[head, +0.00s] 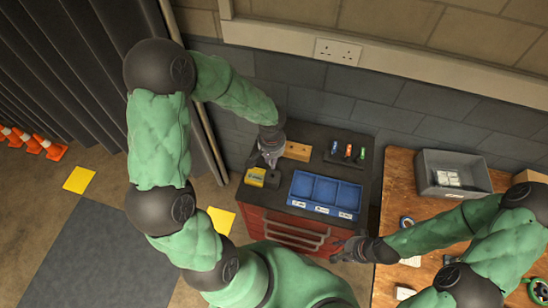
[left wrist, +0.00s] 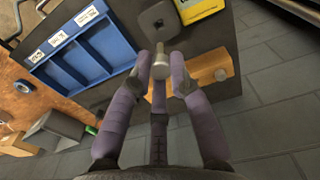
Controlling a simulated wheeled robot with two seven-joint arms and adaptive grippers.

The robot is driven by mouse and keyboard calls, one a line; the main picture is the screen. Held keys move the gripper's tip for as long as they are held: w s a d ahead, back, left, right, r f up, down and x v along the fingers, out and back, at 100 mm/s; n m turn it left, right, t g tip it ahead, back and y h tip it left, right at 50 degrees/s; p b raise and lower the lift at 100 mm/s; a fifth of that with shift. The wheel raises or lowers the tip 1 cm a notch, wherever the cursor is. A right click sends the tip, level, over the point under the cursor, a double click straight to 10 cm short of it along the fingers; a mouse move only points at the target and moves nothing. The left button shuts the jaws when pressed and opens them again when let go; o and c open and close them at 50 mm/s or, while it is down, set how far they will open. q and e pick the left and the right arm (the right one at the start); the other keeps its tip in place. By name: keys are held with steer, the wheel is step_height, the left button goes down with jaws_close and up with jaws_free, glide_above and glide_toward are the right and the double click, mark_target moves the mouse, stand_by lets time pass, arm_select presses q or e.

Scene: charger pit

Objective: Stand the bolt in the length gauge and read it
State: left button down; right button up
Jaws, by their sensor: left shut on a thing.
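My left gripper (head: 270,158) is over the back left of the dark bench top. In the left wrist view its fingers (left wrist: 160,68) are closed around a silver bolt (left wrist: 160,56). The bolt's wide end shows between the fingertips. A dark block (left wrist: 158,20) with a round hole in its top lies just beyond the bolt, which looks apart from it; it also shows in the head view (head: 273,179). A yellow item (head: 255,177) sits beside the block. I cannot tell which of these is the length gauge, and no reading is legible. My right gripper (head: 342,248) looks open and empty before the red drawers.
A blue tray (head: 325,191) with three compartments lies right of the block. A wooden block (head: 298,151) and a dark rack (head: 348,154) with several coloured items stand behind. A wooden table (head: 398,180) with a grey bin (head: 450,174) is at the right.

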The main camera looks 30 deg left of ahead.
arm_select(q)
steer(key=b, duration=0.3)
glide_above(272, 172)
steer(key=s+d, duration=0.1)
steer(key=shift+s+f, duration=0.15)
steer(key=shift+f, duration=1.95)
steer(key=shift+f+b, duration=2.5)
steer(key=shift+f, duration=0.2)
steer(key=c, duration=1.6)
jaws_free()
steer(key=o, duration=0.5)
step_height(272, 172, up, 12)
